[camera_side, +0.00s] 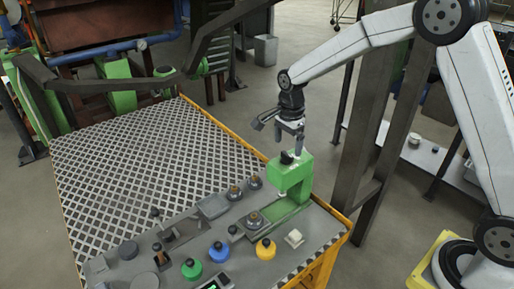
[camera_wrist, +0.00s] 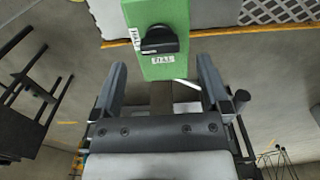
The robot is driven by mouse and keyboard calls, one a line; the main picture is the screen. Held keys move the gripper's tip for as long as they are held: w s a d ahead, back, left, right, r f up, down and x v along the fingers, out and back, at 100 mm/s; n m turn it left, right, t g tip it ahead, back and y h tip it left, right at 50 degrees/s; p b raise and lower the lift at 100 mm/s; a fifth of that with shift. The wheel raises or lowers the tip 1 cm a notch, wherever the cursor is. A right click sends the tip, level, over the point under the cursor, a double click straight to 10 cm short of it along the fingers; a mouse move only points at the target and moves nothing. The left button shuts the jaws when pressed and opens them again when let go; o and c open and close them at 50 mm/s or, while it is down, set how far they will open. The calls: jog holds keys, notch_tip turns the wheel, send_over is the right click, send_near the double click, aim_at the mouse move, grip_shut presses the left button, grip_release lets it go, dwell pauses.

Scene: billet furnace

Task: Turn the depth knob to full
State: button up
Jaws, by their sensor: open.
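The black depth knob (camera_wrist: 160,40) sits on the face of a green housing (camera_wrist: 162,16). In the wrist view its grip bar lies roughly crosswise, with small white labels to its left and below it, too blurred to read surely. In the side view the knob (camera_side: 287,157) shows small and dark on the green housing (camera_side: 292,178) at the panel's back right. My gripper (camera_side: 291,143) is just above the knob in the side view. In the wrist view my gripper (camera_wrist: 161,62) is open and empty, its fingers spread wider than the knob, which lies ahead of the tips.
The grey panel holds green (camera_side: 191,268), blue (camera_side: 219,252) and yellow (camera_side: 265,249) buttons and several small knobs. A patterned metal deck (camera_side: 140,165) lies behind it. A dark steel post (camera_side: 385,130) stands to the right of my gripper.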

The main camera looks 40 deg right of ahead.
aim_at(287, 154)
jog(key=shift+f, duration=1.65)
jog(key=shift+c, duration=0.2)
jog(key=c, duration=1.2)
jog(key=shift+c, duration=0.2)
